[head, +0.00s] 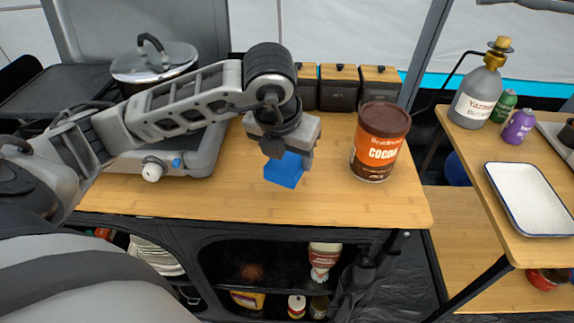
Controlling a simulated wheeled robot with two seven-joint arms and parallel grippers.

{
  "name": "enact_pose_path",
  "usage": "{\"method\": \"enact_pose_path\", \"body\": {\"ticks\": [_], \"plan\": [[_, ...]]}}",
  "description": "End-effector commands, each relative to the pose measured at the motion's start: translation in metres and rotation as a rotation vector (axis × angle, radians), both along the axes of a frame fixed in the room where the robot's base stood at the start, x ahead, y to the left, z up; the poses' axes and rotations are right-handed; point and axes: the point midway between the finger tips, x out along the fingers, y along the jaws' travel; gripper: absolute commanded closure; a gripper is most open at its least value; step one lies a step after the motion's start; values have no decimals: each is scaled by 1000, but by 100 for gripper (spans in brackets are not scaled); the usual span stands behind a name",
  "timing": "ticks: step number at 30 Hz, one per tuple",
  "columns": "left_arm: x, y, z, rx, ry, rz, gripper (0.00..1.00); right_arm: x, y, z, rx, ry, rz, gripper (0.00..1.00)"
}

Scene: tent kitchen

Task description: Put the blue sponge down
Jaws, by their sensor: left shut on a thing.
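The blue sponge (284,171) is a small bright blue block over the front middle of the wooden counter (330,206). My left gripper (280,152) points down and is shut on the sponge's upper part. The fingers hide part of the sponge. I cannot tell whether its underside touches the counter or hangs just above it. My right gripper is not in view.
A brown and orange cocoa tin (380,142) stands right of the sponge. Dark canisters (339,88) line the back. A stove with a lidded pot (154,62) is at left. A white tray (533,199) lies on the right table. Bare wood surrounds the sponge in front.

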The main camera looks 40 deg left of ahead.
Motion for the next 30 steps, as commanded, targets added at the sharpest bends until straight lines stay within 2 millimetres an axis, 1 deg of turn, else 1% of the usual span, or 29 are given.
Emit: {"method": "enact_pose_path", "body": {"ticks": [5, 7, 9, 13, 21, 25, 26, 27, 28, 30], "plan": [[6, 7, -11, -1, 1, 2, 63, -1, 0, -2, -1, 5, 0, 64], [10, 12, -19, 1, 3, 2, 63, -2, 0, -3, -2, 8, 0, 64], [9, 10, -32, 0, 5, -1, 63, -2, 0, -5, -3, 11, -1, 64], [9, 10, -46, -1, 3, -1, 63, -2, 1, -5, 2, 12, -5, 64], [10, 10, -47, -2, 1, -2, 63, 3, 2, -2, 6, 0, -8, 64], [9, 10, -52, -2, 1, -2, 63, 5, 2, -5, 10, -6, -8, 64], [9, 10, -50, -2, 0, -2, 37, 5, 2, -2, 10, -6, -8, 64], [9, 10, -50, -2, 1, -2, 25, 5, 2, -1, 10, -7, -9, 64], [9, 10, -50, -2, 1, -2, 23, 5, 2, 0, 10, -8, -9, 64], [9, 10, -49, -2, 1, -2, 23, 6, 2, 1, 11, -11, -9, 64]]}}
